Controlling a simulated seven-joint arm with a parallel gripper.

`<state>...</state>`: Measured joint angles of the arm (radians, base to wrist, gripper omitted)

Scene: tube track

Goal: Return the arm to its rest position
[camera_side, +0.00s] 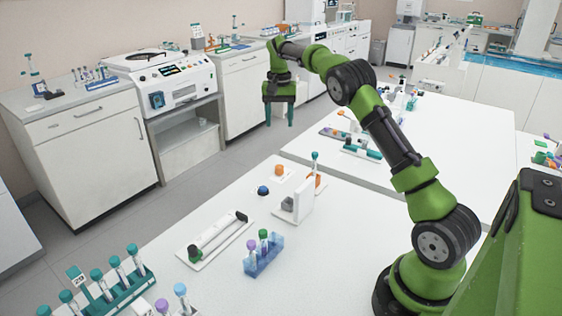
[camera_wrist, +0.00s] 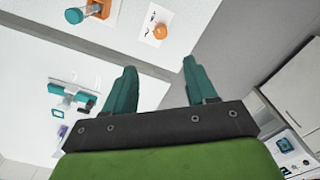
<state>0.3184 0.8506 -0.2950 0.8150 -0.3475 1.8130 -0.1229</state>
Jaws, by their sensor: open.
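My gripper (camera_side: 279,112) hangs at the end of my green arm, high over the far edge of the near white table in the side view. Its two teal fingers point down and are spread apart with nothing between them. In the wrist view my gripper (camera_wrist: 157,85) shows both teal fingers wide apart, with bare table and grey floor behind them. The fingers touch nothing.
The near white table (camera_side: 340,222) holds a tube track (camera_side: 217,237), a blue tube rack (camera_side: 263,256), a teal tube rack (camera_side: 118,290), a blue cap (camera_side: 263,190) and an orange cap (camera_side: 280,170). A second table (camera_side: 455,135) stands behind. Counters line the wall.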

